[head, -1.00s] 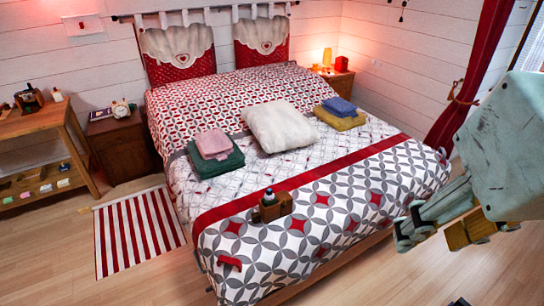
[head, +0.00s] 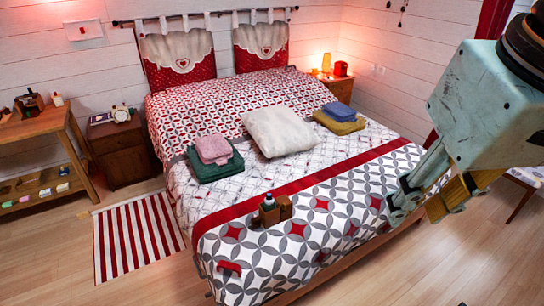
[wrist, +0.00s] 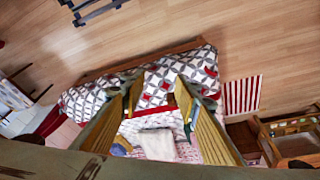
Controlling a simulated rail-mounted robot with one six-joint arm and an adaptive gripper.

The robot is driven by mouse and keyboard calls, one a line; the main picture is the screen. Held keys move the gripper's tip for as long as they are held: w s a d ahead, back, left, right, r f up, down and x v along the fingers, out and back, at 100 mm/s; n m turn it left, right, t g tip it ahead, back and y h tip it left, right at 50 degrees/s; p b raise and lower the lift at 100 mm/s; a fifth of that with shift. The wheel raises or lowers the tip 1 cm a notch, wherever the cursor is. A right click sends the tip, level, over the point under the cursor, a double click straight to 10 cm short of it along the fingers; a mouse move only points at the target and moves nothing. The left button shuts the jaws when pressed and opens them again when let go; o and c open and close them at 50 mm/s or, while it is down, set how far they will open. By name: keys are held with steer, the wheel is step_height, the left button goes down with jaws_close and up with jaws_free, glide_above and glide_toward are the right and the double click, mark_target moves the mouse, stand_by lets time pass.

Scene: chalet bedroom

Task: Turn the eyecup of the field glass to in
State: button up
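A small brown object with a blue and white top (head: 269,201) stands on the front part of the bed. It may be the field glass, but it is too small to tell, and I cannot make out its eyecup setting. My gripper (head: 420,208) is in the air at the right, above the bed's front right side, well apart from that object. In the wrist view, my gripper (wrist: 158,90) shows its two fingers spread, with nothing held between them.
The patterned bed (head: 340,205) fills the middle. A white pillow (head: 280,132), pink and green cloths (head: 212,150) and blue and yellow cloths (head: 340,118) lie farther back. A wooden shelf (head: 40,130) stands left.

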steer(key=w+a+n, duration=0.2)
steer(key=w, duration=0.8)
steer(key=n+g, duration=0.4)
steer(key=n, duration=0.4)
glide_above(269, 194)
step_height(269, 194, down, 36)
steer(key=shift+s, duration=0.1)
steer(key=shift+f+b, duration=1.3)
steer(key=shift+f, duration=5.55)
steer(key=shift+c, duration=0.2)
